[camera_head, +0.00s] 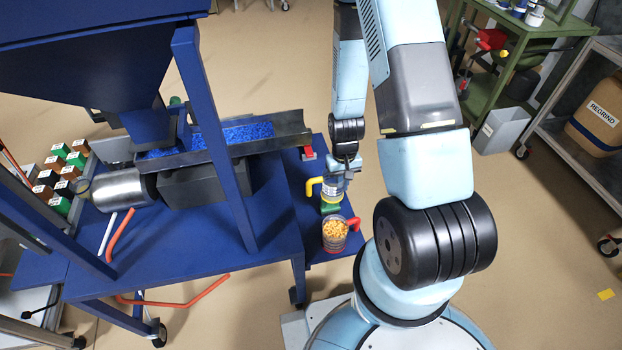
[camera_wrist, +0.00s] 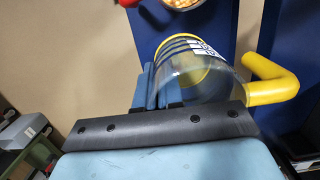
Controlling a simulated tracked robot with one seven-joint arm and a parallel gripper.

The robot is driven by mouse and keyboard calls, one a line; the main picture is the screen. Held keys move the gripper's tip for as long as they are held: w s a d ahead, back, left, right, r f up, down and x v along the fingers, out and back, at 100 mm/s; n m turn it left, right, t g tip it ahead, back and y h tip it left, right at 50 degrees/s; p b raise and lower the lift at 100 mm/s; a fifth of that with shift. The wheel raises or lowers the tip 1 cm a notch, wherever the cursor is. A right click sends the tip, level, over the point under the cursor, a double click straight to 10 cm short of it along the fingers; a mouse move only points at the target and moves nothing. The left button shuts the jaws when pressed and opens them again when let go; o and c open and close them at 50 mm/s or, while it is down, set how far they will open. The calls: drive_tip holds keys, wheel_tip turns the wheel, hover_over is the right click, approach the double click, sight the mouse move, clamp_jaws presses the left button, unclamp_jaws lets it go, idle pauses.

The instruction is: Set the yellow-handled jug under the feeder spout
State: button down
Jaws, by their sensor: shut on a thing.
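The yellow-handled jug (camera_head: 330,193) is clear with a yellow handle on its left side in the head view. My gripper (camera_head: 344,180) is shut on it. In the wrist view the jug (camera_wrist: 205,82) fills the middle, its yellow handle to the right and my blue fingers (camera_wrist: 152,88) at its left side. The jug seems empty. The feeder trough (camera_head: 240,140) holds blue pellets, and its open spout end (camera_head: 300,128) is above and left of the jug in the head view. I cannot tell whether the jug touches the shelf.
A red-handled jug (camera_head: 335,236) full of orange pellets stands close in front of the held jug. A green object (camera_head: 330,208) shows just below the held jug. A blue frame post (camera_head: 215,130) and the blue table (camera_head: 190,255) lie to the left.

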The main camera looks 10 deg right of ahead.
drive_tip(key=w+f, duration=0.3)
drive_tip(key=w, duration=0.1)
drive_tip(key=w+f, duration=0.3)
drive_tip(key=w, duration=0.1)
drive_tip(key=w+f, duration=0.2)
drive_tip(key=w, duration=0.3)
drive_tip(key=shift+d+f, duration=0.4)
drive_tip(key=shift+w+f, duration=0.45)
drive_tip(key=shift+f, duration=0.1)
drive_tip(key=shift+w+f, duration=0.1)
drive_tip(key=shift+f, duration=1.45)
drive_tip(key=c, duration=1.3)
unclamp_jaws()
